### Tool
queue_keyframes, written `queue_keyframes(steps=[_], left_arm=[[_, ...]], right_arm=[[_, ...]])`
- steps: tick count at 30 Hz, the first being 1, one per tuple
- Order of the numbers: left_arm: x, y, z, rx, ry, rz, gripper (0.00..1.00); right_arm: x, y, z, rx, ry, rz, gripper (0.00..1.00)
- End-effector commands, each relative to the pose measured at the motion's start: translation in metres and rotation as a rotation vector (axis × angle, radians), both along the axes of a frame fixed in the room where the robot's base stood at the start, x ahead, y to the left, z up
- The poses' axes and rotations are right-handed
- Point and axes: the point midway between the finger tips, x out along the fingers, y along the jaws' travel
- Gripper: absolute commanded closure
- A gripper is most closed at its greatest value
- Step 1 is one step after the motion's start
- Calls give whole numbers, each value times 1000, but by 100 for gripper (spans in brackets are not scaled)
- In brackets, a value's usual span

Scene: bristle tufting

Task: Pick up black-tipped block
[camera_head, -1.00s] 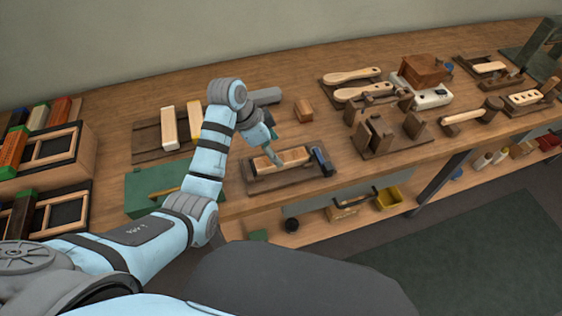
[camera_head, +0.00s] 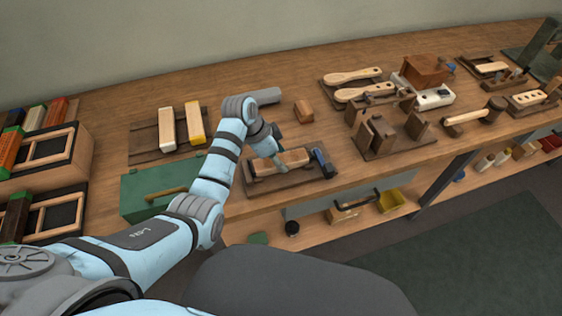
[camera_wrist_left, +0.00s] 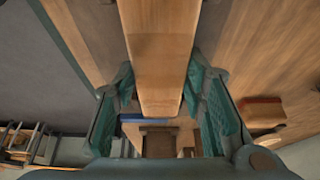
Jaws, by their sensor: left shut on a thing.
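A plain wooden block (camera_head: 292,158) lies along a dark brown fixture board (camera_head: 262,188) near the front edge of the bench. My left gripper (camera_head: 279,160) reaches down over it and is shut on it, with a finger on each side. In the left wrist view the block (camera_wrist_left: 160,60) runs between the two green fingers of my left gripper (camera_wrist_left: 158,100). I see no black tip on the part of the block that shows; the part under the gripper is hidden. My right gripper is not in view.
A dark blue clamp piece (camera_head: 322,163) stands at the fixture's right end. A green box (camera_head: 142,205) is to its left, and a small brown block (camera_head: 304,111) lies behind. Racks with coloured-end blocks (camera_head: 58,112) stand far left.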

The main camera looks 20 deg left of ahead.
Motion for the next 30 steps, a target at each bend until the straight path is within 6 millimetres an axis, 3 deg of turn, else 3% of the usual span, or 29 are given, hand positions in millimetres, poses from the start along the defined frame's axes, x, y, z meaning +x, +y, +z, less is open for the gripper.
queue_keyframes(steps=[7, 11, 14, 17, 23, 25, 30], left_arm=[[0, 0, 1, 0, 2, 1, 95], [0, 0, 14, 0, -1, 0, 95], [0, 0, 34, 0, -2, 1, 95], [1, 0, 68, 0, -5, 1, 95], [1, 0, 148, 0, -6, 0, 95], [0, 0, 176, 0, 0, 0, 95], [0, 0, 202, 0, 2, 1, 95]], right_arm=[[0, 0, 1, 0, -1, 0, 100], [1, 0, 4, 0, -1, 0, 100], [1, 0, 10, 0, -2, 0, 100], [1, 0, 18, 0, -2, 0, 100], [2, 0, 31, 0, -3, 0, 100], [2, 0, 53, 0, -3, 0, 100], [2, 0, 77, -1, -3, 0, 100]])
